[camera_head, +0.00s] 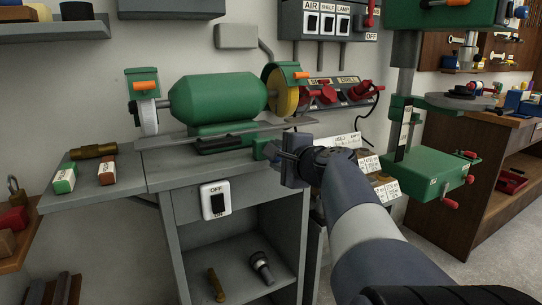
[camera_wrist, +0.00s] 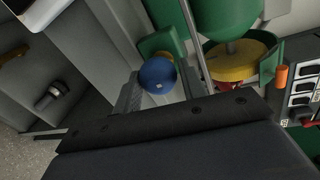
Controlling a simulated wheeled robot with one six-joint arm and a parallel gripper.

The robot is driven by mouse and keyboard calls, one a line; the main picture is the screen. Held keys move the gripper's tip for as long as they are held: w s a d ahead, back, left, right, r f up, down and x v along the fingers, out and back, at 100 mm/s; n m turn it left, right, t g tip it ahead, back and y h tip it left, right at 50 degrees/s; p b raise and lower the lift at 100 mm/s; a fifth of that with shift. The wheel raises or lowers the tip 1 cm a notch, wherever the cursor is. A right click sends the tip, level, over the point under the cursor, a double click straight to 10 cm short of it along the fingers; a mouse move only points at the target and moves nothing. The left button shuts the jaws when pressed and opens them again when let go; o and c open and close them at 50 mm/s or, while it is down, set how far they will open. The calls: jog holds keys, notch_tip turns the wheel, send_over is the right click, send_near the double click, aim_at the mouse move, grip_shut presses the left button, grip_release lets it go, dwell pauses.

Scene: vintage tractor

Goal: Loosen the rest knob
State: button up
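A blue round knob (camera_wrist: 158,75) with a small pale spot at its centre shows in the wrist view, beside a green block and just beyond the dark front edge of my gripper. In the head view the knob is hidden behind my gripper (camera_head: 283,156), which is at the right end of the grinder bench beside a green block (camera_head: 261,149). The bench grinder (camera_head: 218,97) has a green body and a yellow wheel (camera_head: 284,95) at right. A ridged grey piece lies left of the knob in the wrist view.
A long grey bar (camera_head: 240,132) runs in front of the grinder, close to my gripper. A green drill press (camera_head: 432,172) stands at right. A white OFF/ON switch (camera_head: 214,200) is on the bench front. Red and green blocks lie on the left shelf.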

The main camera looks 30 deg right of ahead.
jog(key=o, duration=0.4)
jog(key=p+v, duration=0.1)
jog(key=v, duration=0.9)
jog(key=shift+s+p, duration=0.3)
jog(key=shift+s, duration=0.1)
jog(key=b+x, duration=0.1)
jog(key=x, duration=1)
jog(key=shift+b, duration=0.35)
jog(key=shift+s, duration=0.1)
jog(key=shift+s, duration=0.1)
